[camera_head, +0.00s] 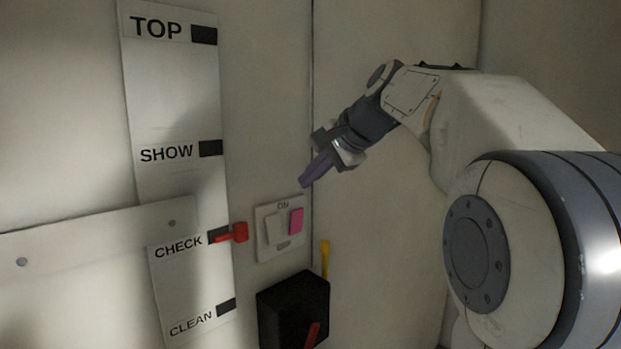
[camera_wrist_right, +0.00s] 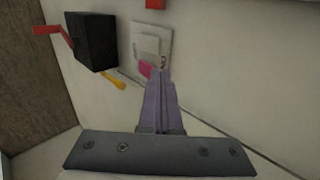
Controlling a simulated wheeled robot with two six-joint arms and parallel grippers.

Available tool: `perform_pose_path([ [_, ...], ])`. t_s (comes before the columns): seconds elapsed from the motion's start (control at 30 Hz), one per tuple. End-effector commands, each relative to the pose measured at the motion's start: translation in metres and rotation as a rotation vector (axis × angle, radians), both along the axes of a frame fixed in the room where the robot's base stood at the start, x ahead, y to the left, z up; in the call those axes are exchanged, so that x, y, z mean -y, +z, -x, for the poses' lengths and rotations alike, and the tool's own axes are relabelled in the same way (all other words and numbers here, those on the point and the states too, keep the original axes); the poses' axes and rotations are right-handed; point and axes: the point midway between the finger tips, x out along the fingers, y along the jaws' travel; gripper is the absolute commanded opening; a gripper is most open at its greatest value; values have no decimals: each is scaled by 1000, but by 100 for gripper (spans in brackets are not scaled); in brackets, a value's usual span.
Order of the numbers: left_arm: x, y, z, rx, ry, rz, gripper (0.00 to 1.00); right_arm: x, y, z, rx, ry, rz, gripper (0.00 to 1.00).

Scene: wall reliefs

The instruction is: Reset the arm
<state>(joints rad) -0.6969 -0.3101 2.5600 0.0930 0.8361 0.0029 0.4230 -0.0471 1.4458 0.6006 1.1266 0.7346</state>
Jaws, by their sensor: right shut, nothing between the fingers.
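My right arm comes in from the right in the head view. Its gripper (camera_head: 306,183) is shut and empty, with the purple fingers pointing down and left, in front of the wall just above a switch plate. In the right wrist view the shut fingers (camera_wrist_right: 160,85) point toward the same plate. The white plate (camera_head: 262,236) is marked ON and carries a pink piece (camera_head: 296,221) on its right side; the pink piece also shows in the wrist view (camera_wrist_right: 145,68). I cannot tell whether the fingertips touch the plate. My left gripper is not in view.
A tall label strip (camera_head: 170,95) reads TOP, SHOW, CHECK and CLEAN. A red lever (camera_head: 233,233) sits at CHECK. Below the plate is a black box (camera_head: 290,308) with a red handle (camera_head: 312,335), and a yellow piece (camera_head: 325,258) beside it. The wall right of the plate is bare.

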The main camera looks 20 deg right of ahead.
Motion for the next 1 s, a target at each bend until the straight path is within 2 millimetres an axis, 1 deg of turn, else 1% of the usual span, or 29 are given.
perform_pose_path([
  [0.2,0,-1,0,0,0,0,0,0,7,4,-1,1,0,0],
  [0.6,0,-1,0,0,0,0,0,-1,6,3,-1,4,1,0],
  [0.67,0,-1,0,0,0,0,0,-4,3,3,-5,12,3,0],
  [0.77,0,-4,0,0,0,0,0,-23,-15,5,-30,71,28,0],
  [0.83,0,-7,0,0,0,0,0,-48,-40,10,-60,154,69,0],
  [0.87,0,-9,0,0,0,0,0,-62,-53,15,-77,201,93,0],
  [0.9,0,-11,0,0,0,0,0,-81,-73,22,-100,273,129,0],
  [0.93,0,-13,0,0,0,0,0,-96,-89,29,-118,332,160,0],
  [0.97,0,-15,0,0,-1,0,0,-111,-105,37,-135,394,192,0],
  [1.0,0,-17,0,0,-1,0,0,-130,-127,50,-155,481,238,0],
])
